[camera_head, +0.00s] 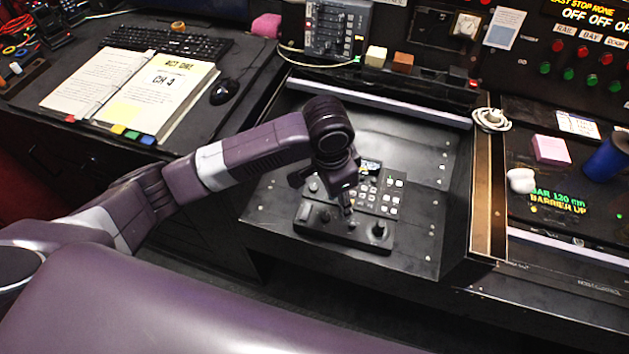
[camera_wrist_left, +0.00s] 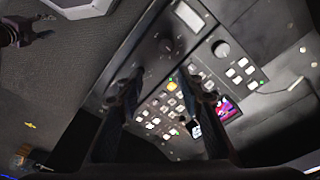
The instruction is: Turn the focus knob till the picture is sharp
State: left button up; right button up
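A black control panel (camera_head: 343,235) with knobs and several lit buttons sits on the desk in the middle of the head view. A dark round knob (camera_head: 379,230) stands at its front right corner, and smaller knobs stand at its left. No readable label shows which is the focus knob. The wrist view shows a large round knob (camera_wrist_left: 221,49) and a small colour screen (camera_wrist_left: 228,110); its picture is too small to judge for sharpness. My left gripper (camera_wrist_left: 160,78) is open over the panel, its fingers apart with nothing clearly between them.
An open binder (camera_head: 125,90), a keyboard (camera_head: 168,40) and a mouse (camera_head: 224,92) lie on the left desk. A grey device (camera_head: 338,28) stands behind. A blue cup (camera_head: 606,158) and a pink block (camera_head: 551,149) are at right. Bare desk surrounds the panel.

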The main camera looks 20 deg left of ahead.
pick_arm(q)
jog(key=y, duration=0.2)
send_near(314, 186)
jog(key=shift+w+f+n, duration=0.15)
jog(key=shift+f+n, duration=0.2)
jog(key=shift+n, duration=0.15)
jog(key=shift+f, duration=0.25)
jog(key=f, duration=0.6)
jog(key=shift+w+a, duration=0.2)
jog(key=shift+a, duration=0.05)
jog(key=shift+f+p, duration=0.3)
jog(key=shift+f, duration=0.3)
pick_arm(e)
jog(key=shift+a+r, duration=0.25)
